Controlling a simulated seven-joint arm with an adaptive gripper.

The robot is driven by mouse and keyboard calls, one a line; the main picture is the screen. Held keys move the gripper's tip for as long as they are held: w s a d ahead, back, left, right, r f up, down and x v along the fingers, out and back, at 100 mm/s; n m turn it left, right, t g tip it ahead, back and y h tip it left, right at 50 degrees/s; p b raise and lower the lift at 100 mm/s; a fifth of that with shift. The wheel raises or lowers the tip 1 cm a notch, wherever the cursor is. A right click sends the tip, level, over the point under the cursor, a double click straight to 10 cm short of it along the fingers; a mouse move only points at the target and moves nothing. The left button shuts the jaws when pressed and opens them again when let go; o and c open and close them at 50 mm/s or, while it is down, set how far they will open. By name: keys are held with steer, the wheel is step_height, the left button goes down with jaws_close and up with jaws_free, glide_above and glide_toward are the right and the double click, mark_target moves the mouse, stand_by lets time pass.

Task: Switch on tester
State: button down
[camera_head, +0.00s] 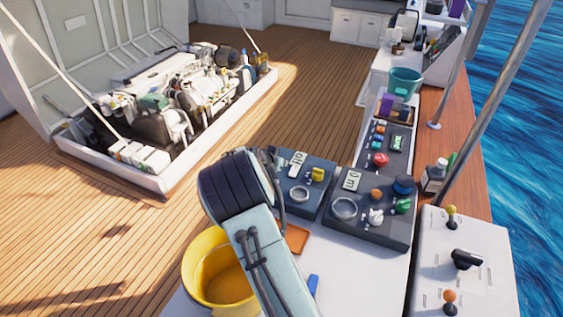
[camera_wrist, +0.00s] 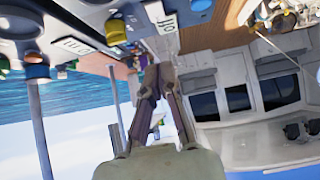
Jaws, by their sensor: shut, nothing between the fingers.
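I cannot tell for sure which unit is the tester. A dark control panel (camera_head: 322,231) on the white counter carries a round gauge, a white label and blue, green, white and orange knobs. A smaller blue-grey panel (camera_head: 313,207) to its left has a gauge, a white label and a yellow knob. My gripper (camera_wrist: 158,72) is shut and empty in the wrist view, its fingers close together. In that view, labels and coloured knobs hang upside down at the upper left, beyond the fingers. In the head view my arm hides most of the gripper.
A third panel (camera_head: 399,160) with a red knob lies behind. A yellow bucket (camera_head: 195,283) stands at the front left. A teal bucket (camera_head: 404,84) stands farther back. The open engine hatch (camera_head: 165,181) is at left.

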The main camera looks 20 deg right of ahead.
stand_by(0.3)
steer(key=shift+w+d+r+t+h, duration=0.25)
steer(key=shift+w+d+t+h, duration=0.05)
steer(key=shift+w+d, duration=0.05)
glide_above(294, 171)
steer(key=f, duration=0.5)
steer(key=shift+s+a+f, duration=0.25)
steer(key=shift+s+f, duration=0.05)
steer(key=f, duration=0.3)
steer(key=shift+w+d+f, duration=0.15)
steer(key=shift+w+d, duration=0.15)
steer(key=shift+w, duration=0.05)
steer(key=shift+w+f, duration=0.1)
steer(key=shift+f, duration=0.35)
